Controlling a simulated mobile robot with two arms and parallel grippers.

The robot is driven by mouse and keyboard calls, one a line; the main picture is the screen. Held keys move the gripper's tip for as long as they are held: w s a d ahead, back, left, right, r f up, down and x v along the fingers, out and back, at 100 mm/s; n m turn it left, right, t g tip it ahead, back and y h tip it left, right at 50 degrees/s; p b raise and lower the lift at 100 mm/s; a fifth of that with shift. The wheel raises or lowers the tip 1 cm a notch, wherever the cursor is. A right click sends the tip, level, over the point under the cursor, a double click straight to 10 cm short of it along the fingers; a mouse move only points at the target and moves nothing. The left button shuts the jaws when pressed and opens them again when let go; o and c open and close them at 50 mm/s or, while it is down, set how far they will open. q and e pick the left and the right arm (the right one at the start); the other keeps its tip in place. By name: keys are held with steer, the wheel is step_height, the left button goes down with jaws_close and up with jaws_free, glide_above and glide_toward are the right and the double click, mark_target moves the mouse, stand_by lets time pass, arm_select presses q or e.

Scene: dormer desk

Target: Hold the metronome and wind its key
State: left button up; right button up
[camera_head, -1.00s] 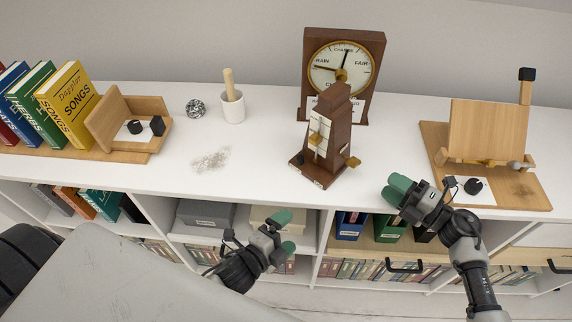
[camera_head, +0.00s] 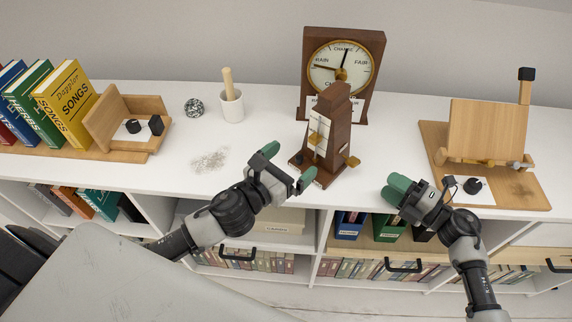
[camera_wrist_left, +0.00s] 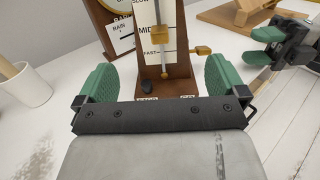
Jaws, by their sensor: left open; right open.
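The metronome (camera_head: 332,140) is a brown wooden tapered case with a pale scale face. It stands upright on the white desktop, in front of the barometer. Its brass key (camera_head: 352,161) sticks out on its right side; the key also shows in the left wrist view (camera_wrist_left: 203,50). My left gripper (camera_head: 288,166) is open, with green fingertips just short of the metronome's lower front. In the left wrist view, the metronome's base (camera_wrist_left: 166,90) appears between the open fingers, apart from them. My right gripper (camera_head: 420,190) is at the desk's front edge, right of the metronome, open and empty.
A barometer (camera_head: 368,80) stands behind the metronome. A white mortar with pestle (camera_head: 232,106) and a patterned ball (camera_head: 194,107) stand left. Books with a wooden bookend (camera_head: 150,105) are far left. A wooden easel stand (camera_head: 490,130) is right. The desktop left of the metronome is mostly clear.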

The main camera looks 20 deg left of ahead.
mark_target(317, 139)
arm_select(q)
steer(key=x, duration=0.9)
steer(key=shift+w+d, duration=0.1)
steer(key=shift+w, duration=0.1)
